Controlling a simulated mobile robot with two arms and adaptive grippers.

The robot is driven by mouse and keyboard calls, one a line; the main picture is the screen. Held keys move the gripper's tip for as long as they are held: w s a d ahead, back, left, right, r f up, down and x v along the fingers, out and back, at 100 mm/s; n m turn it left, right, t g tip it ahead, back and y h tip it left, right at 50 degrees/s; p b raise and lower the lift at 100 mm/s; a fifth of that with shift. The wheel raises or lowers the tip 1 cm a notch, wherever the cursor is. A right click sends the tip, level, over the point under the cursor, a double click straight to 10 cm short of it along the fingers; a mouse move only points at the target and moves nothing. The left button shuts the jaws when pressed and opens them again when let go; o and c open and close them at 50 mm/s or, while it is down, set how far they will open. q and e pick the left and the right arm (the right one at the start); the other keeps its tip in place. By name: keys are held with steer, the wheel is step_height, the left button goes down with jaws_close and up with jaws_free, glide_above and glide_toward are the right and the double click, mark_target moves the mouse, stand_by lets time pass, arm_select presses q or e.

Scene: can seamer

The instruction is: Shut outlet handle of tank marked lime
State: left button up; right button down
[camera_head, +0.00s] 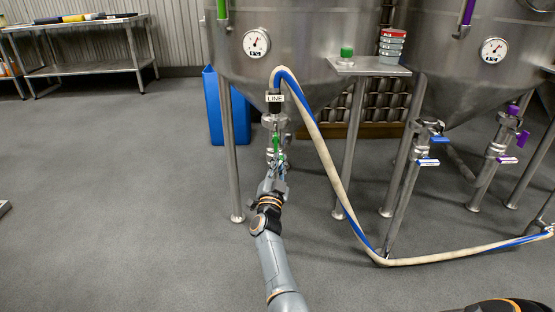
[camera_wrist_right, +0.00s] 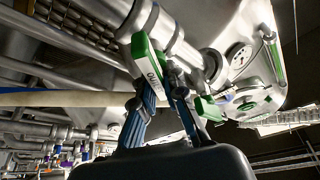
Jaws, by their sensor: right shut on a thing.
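My right gripper (camera_head: 277,168) is at this outlet, below the hose end. Its fingers (camera_wrist_right: 163,102) are closed on the green handle in the wrist view. A second green piece (camera_wrist_right: 208,108) shows just right of the fingers. My left gripper is not in view.
A beige and blue hose (camera_head: 335,180) marked LINE loops from the outlet down to the floor, close right of my arm. Tank legs (camera_head: 231,160) stand nearby. A blue bin (camera_head: 212,105) is behind. A neighbouring tank (camera_head: 470,70) has purple handles.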

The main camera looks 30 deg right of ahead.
steer(key=shift+d+f+m+g+p, duration=0.15)
steer(key=shift+m+g+p, duration=0.35)
steer(key=shift+m, duration=1.2)
steer(key=shift+s+f+g, duration=0.1)
steer(key=shift+g, duration=0.2)
steer(key=c, duration=1.4)
jaws_free()
steer(key=shift+h, duration=0.3)
